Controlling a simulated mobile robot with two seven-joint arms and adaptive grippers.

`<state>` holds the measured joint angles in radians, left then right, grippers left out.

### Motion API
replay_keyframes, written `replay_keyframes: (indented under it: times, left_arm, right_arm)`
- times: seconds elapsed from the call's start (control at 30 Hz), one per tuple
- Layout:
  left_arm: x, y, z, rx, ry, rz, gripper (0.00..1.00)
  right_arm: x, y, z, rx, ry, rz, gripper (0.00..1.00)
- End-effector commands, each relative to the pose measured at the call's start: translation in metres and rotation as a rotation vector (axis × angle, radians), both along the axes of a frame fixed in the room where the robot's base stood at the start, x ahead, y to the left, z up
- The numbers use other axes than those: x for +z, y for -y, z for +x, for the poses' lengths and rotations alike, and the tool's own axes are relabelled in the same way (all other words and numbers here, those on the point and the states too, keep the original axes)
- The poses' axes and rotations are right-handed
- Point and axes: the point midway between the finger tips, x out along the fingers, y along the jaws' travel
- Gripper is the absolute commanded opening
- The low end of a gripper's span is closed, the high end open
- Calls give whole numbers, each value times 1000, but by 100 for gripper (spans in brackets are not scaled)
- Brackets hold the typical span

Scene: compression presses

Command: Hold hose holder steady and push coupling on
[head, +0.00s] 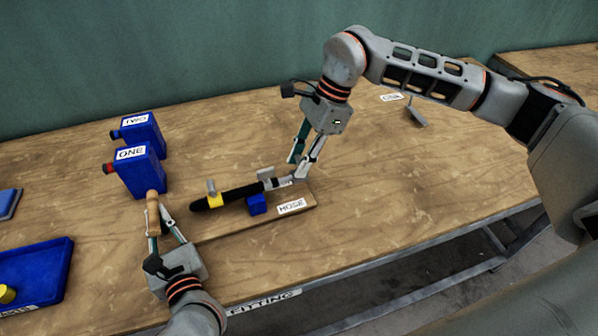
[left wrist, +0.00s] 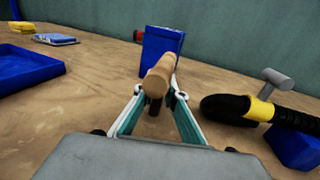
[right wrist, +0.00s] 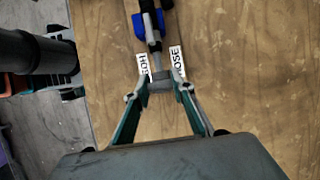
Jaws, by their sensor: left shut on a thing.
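A black hose (head: 240,194) lies on the wooden hose holder (head: 311,195) with the HOSE label, seated at a yellow clamp (head: 214,198) and a blue block (head: 257,205). A grey coupling (right wrist: 160,82) is at the hose's right end, in line with it; I cannot tell how far on it sits. My right gripper (right wrist: 163,80) has its fingertips on both sides of the coupling; whether they press on it is unclear. My left gripper (head: 159,233) is shut on a tan wooden cylinder (left wrist: 158,78), left of the holder and apart from the hose.
Blue containers ONE (head: 139,172) and TWO (head: 143,133) stand behind my left gripper. A blue tray (head: 45,262) with a yellow piece (head: 7,294) is at the left. A grey tool (head: 416,117) lies at the back right. The table right of the holder is clear.

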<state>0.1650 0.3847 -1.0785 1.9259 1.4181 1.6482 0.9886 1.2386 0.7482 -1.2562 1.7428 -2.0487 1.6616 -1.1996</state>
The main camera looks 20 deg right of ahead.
Motion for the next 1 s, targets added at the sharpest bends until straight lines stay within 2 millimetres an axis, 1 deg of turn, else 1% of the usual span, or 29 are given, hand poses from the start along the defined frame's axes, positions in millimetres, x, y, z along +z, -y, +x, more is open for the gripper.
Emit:
replay_keyframes:
  times: [0.47, 1.0]
  left_arm:
    - [0, 0, 0, 0, 0, 0, 0]
    - [0, 1, 0, -1, 0, 0, 0]
  right_arm:
    - [0, -1, 0, 0, -1, 0, 0]
    - [0, -16, -2, 3, -1, 1, 0]
